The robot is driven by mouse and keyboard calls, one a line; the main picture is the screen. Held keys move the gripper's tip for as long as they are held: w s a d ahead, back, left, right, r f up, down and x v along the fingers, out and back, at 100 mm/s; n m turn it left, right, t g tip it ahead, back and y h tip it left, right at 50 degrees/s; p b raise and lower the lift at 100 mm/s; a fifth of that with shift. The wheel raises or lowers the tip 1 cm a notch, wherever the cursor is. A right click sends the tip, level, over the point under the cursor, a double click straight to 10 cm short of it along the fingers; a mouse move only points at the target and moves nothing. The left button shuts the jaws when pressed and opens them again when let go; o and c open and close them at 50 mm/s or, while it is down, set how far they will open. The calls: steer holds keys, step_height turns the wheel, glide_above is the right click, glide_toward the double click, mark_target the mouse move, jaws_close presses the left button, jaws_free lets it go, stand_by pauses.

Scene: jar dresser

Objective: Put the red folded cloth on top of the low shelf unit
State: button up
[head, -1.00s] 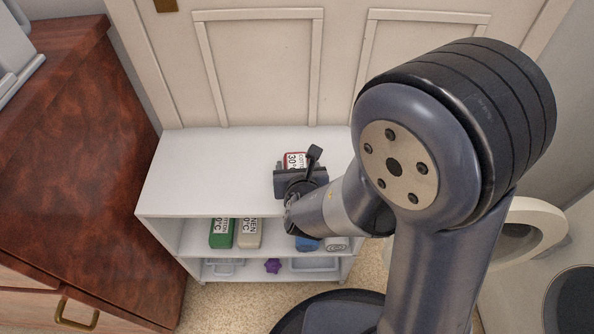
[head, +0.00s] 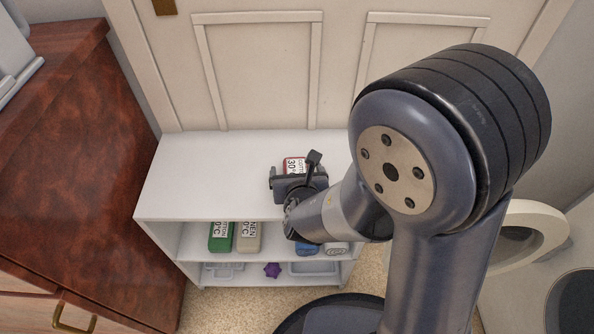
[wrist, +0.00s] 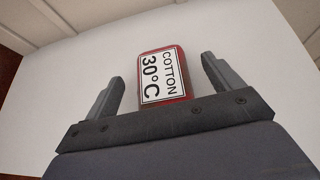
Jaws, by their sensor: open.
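The red folded cloth (head: 291,160) lies on the white top of the low shelf unit (head: 205,175), toward its right side. Its label reading COTTON 30°C faces up in the wrist view (wrist: 163,76). My gripper (head: 293,172) is at the near side of the cloth, above the shelf top. In the wrist view its two fingers (wrist: 164,84) are spread apart, with a gap between each finger and the cloth. The gripper hides part of the cloth in the head view.
On the shelf below are a green cloth (head: 221,237), a beige cloth (head: 249,236), a blue item (head: 307,248) and a grey rolled item (head: 337,248). A purple object (head: 272,269) is on the bottom level. A brown wooden dresser (head: 85,180) stands left; the shelf top's left is clear.

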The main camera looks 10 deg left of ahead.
steer(key=shift+s+r, duration=0.1)
steer(key=shift+r, duration=0.2)
steer(key=p+v, duration=0.3)
steer(key=v, duration=0.7)
steer(key=shift+p+v, duration=0.4)
steer(key=shift+v, duration=0.45)
steer(key=shift+f, duration=0.15)
steer(key=shift+c, duration=0.5)
